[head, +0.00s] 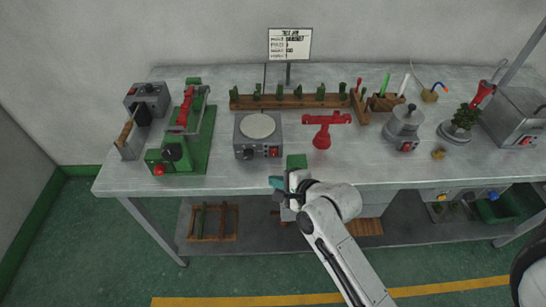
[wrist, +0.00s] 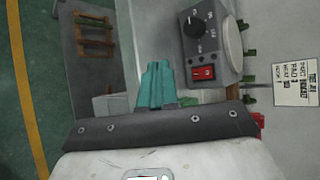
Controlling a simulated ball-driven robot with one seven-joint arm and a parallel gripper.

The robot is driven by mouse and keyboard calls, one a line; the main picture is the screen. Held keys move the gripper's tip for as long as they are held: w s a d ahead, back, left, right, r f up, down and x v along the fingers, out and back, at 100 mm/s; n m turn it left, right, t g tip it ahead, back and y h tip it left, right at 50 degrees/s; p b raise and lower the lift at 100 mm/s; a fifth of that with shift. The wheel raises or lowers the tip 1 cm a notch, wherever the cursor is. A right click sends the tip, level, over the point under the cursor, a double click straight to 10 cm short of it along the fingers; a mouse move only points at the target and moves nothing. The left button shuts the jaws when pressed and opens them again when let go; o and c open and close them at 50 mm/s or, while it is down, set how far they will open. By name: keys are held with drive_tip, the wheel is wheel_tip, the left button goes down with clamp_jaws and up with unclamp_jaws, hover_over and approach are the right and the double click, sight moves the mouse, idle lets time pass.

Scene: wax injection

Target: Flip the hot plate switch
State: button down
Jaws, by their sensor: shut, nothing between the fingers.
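The hot plate (head: 258,138) is a grey box with a round pale top, standing near the table's front edge in the head view. Its red rocker switch (wrist: 203,73) and black knob (wrist: 194,27) show on its front panel in the wrist view. My gripper (head: 276,183) is in front of the table edge, below and slightly right of the hot plate. Its teal fingers (wrist: 157,82) are shut and empty, apart from the switch. In the wrist view, the switch lies to the right of the fingertips.
A green block (head: 296,161) sits at the table edge beside my gripper. A red stand (head: 322,133) is right of the hot plate and a green clamp machine (head: 184,145) is left. A wooden rack (head: 290,101) stands behind. The shelf below holds a wooden tray (head: 237,223).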

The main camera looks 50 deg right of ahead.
sight(274, 152)
drive_tip(key=w+d, duration=0.1)
drive_tip(key=w+d+b, duration=0.1)
drive_tip(key=w+d, duration=0.1)
drive_tip(key=shift+d+f+b, duration=0.3)
drive_tip(key=shift+d, duration=0.05)
drive_tip(key=shift+w+d+f, duration=0.15)
drive_tip(key=shift+w+d, duration=0.4)
drive_tip(key=shift+d, duration=0.25)
drive_tip(key=shift+d, duration=0.1)
idle(1.2)
drive_tip(key=shift+w+d, duration=0.25)
drive_tip(key=shift+w+d+p, duration=0.2)
drive_tip(key=shift+d+p, duration=0.05)
drive_tip(key=shift+p, duration=0.1)
idle(0.6)
drive_tip(key=shift+a, duration=0.1)
drive_tip(key=shift+s+a+p, duration=0.45)
drive_tip(key=shift+a+p, duration=0.1)
drive_tip(key=shift+p, duration=0.1)
